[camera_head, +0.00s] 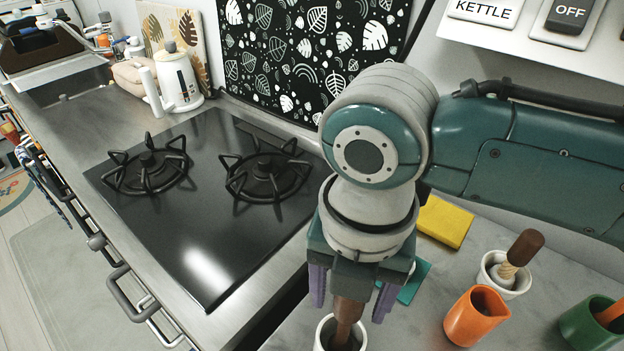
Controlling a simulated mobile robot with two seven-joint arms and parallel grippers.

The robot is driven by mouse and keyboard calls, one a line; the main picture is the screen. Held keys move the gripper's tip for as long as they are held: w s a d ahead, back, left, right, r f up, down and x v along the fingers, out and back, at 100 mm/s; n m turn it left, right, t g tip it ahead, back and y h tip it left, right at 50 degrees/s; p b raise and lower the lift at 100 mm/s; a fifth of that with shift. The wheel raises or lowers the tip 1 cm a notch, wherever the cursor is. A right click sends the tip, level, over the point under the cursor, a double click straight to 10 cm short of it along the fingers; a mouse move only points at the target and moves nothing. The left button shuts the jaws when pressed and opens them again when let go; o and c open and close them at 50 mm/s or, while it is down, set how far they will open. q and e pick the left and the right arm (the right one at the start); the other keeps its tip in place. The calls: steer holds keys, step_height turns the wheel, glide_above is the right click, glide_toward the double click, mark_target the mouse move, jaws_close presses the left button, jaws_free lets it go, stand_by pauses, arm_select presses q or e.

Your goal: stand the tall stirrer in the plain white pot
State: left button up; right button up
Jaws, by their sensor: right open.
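My right gripper (348,303) is in the lower middle, pointing down, with its two purple fingers apart. A brown stirrer (347,318) stands between the fingers, its lower part inside a white pot (325,338) at the bottom edge. The gripper hides the stirrer's top, and the picture edge cuts off the pot. I see a gap between the fingers and the stirrer. A second white pot (495,284) stands at right and holds a tilted tool (522,250) with a thick brown handle and a pale, twisted lower part. My left gripper is not in view.
An orange cup (475,318) and a green pot (585,328) with a brown tool stand at the right. A yellow block (443,220) and a teal pad (413,282) lie behind. The black hob (215,225) is left, a white kettle (178,82) beyond.

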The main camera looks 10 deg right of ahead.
steer(key=shift+r, duration=0.1)
steer(key=shift+r, duration=0.35)
step_height(320, 180, up, 11)
steer(key=shift+r+p, duration=0.2)
steer(key=shift+p, duration=0.35)
steer(key=s+a+f+m+t+y, duration=0.25)
steer(key=s+a+m, duration=0.2)
steer(key=m, duration=0.65)
steer(key=s+d+f+m+h, duration=0.1)
steer(key=s+d+m, duration=0.3)
steer(key=d+m, duration=0.3)
steer(key=s+d+f+m+t+h, duration=0.1)
steer(key=s+d+f+m, duration=0.1)
steer(key=d+m, duration=0.5)
steer(key=s+m, duration=0.1)
steer(key=m, duration=0.2)
steer(key=shift+s, duration=0.35)
steer(key=shift+r, duration=0.1)
